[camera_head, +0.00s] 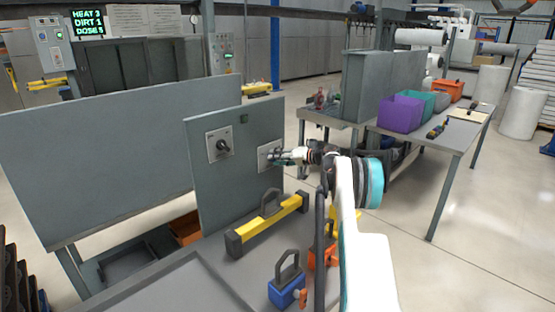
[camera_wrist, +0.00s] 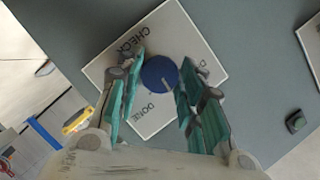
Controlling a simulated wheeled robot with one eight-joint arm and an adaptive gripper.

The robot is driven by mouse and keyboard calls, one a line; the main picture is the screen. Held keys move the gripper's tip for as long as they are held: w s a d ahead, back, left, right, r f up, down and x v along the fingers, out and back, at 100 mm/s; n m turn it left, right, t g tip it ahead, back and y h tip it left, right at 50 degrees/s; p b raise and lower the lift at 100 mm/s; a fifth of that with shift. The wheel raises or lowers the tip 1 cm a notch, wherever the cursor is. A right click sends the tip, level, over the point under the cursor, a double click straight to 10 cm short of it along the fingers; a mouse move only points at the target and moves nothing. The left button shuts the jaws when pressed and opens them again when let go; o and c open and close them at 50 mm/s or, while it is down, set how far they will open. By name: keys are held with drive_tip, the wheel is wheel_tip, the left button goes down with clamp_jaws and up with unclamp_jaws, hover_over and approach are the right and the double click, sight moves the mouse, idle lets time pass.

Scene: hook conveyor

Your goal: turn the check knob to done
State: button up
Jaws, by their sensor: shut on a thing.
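The check knob (camera_wrist: 158,74) is a round blue knob with a pale pointer line, on a white plate (camera_wrist: 182,25) in the wrist view. The plate reads CHECK at upper left and DONE below the knob; another label at right is partly hidden by a finger. The pointer line slants toward the lower right of the picture. My gripper (camera_wrist: 161,70) has its teal-padded fingers on either side of the knob, shut on it. In the head view my gripper (camera_head: 280,156) is at the right plate (camera_head: 264,153) on the grey panel, hiding the knob.
A second plate with a dark knob (camera_head: 222,146) is left on the same panel (camera_head: 225,190). A display (camera_head: 87,23) reads HEAT 3, DIRT 1, DOSE 5.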

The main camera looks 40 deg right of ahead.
idle(0.4)
drive_tip(key=o, duration=1.1)
drive_tip(key=shift+c, duration=0.2)
drive_tip(key=shift+d, duration=0.1)
drive_tip(key=v, duration=1.2)
drive_tip(key=shift+f, duration=0.2)
drive_tip(key=shift+d, duration=0.1)
